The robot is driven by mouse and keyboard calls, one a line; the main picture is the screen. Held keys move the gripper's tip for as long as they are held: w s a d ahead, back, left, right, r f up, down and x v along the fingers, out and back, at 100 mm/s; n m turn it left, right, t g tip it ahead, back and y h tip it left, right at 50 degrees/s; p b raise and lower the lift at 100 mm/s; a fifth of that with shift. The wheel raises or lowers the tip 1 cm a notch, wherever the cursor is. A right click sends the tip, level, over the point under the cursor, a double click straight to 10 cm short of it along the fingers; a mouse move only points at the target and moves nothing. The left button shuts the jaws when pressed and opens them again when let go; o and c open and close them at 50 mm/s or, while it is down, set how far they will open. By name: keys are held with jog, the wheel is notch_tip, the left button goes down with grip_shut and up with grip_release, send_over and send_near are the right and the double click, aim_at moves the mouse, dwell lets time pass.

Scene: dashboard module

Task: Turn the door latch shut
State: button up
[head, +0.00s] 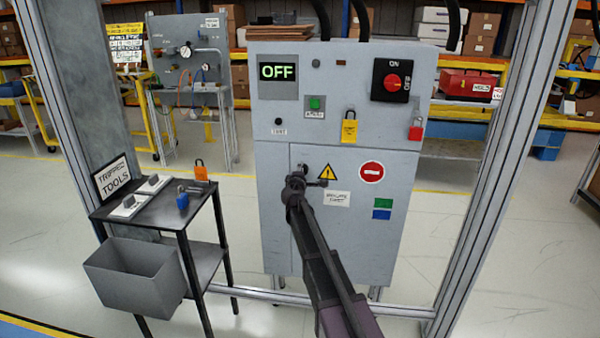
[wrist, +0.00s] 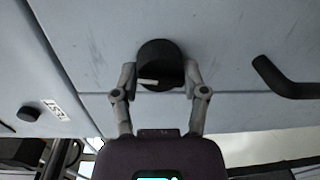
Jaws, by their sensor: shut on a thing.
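The door latch is a round black knob (wrist: 160,58) with a short white mark on it, seen in the wrist view close to a seam in the grey cabinet face. The white mark lies nearly level in that view. My gripper (wrist: 160,75) has one finger on each side of the knob and is shut on it. In the head view my gripper (head: 297,180) is at the upper left of the grey cabinet door (head: 345,235), and it hides the knob.
A black bent handle (wrist: 285,80) sticks out beside the knob. The cabinet (head: 275,110) has an OFF display (head: 278,72), a red rotary switch (head: 392,81), a yellow tag (head: 349,130) and a red padlock (head: 416,130). A tool table (head: 150,212) stands left.

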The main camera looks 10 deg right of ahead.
jog(key=shift+w+a+n, duration=0.15)
jog(key=shift+a+n, duration=0.05)
jog(key=shift+n, duration=0.6)
jog(key=o, duration=1.2)
jog(key=shift+f, duration=0.1)
jog(key=shift+c, duration=0.2)
jog(key=shift+s+d, duration=0.1)
jog(key=shift+s, duration=0.1)
